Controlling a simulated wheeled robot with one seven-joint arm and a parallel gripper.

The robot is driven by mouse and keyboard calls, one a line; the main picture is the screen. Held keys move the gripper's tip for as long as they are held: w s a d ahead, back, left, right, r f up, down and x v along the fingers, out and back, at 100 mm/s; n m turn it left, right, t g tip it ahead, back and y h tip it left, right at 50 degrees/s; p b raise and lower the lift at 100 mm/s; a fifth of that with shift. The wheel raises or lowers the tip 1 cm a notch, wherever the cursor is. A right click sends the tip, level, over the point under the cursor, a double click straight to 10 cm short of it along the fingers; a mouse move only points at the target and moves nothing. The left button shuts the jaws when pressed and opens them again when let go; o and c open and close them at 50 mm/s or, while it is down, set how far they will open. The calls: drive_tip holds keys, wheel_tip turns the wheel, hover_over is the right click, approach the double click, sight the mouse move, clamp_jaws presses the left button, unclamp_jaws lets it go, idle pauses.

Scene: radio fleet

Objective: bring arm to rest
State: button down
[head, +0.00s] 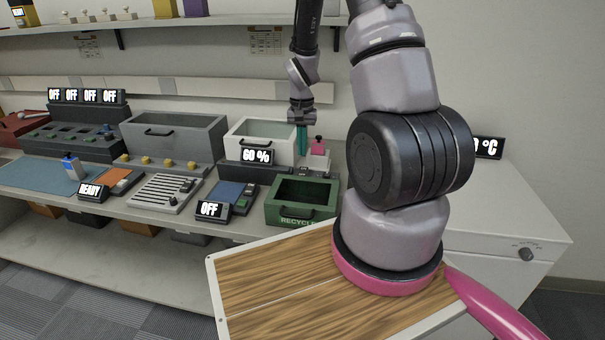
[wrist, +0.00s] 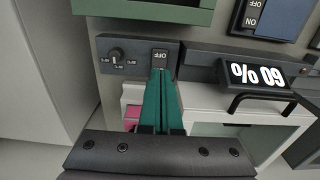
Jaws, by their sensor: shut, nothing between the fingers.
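My gripper (head: 302,152) hangs at the end of my raised arm, over the back part of the bench in the head view. Its two teal fingers lie together with nothing between them. In the wrist view the gripper's fingertips (wrist: 160,74) appear just below a small switch marked OFF (wrist: 160,56), on a dark panel with a knob (wrist: 116,56). I cannot tell whether the tips touch the panel. My arm's large joints hide part of the bench at the right.
A green recycle bin (head: 302,212) stands in front of the gripper. A white box with a handle (head: 238,135) and a 60 % display (head: 257,157) are to its left. A pink-topped item (head: 318,146) is close on its right. A shelf (head: 200,23) runs above.

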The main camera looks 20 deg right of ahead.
drive_tip(key=s+a+r+n+t, duration=0.1)
drive_tip(key=s+a+r+t, duration=0.15)
drive_tip(key=r, duration=0.85)
drive_tip(key=s+a+r+t, duration=0.1)
drive_tip(key=s+r, duration=0.2)
drive_tip(key=r, duration=0.9)
drive_tip(key=s+a+r+t+y, duration=0.1)
drive_tip(key=s+a+r+t, duration=0.1)
drive_tip(key=s+r, duration=0.4)
drive_tip(key=s+a+r+n+t+y, duration=0.1)
drive_tip(key=s+a+r, duration=0.1)
drive_tip(key=s+r, duration=0.4)
drive_tip(key=s, duration=0.3)
drive_tip(key=shift+s+a+r+n+t, duration=0.15)
drive_tip(key=shift+a+r+n+t, duration=0.15)
drive_tip(key=shift+r+t, duration=0.1)
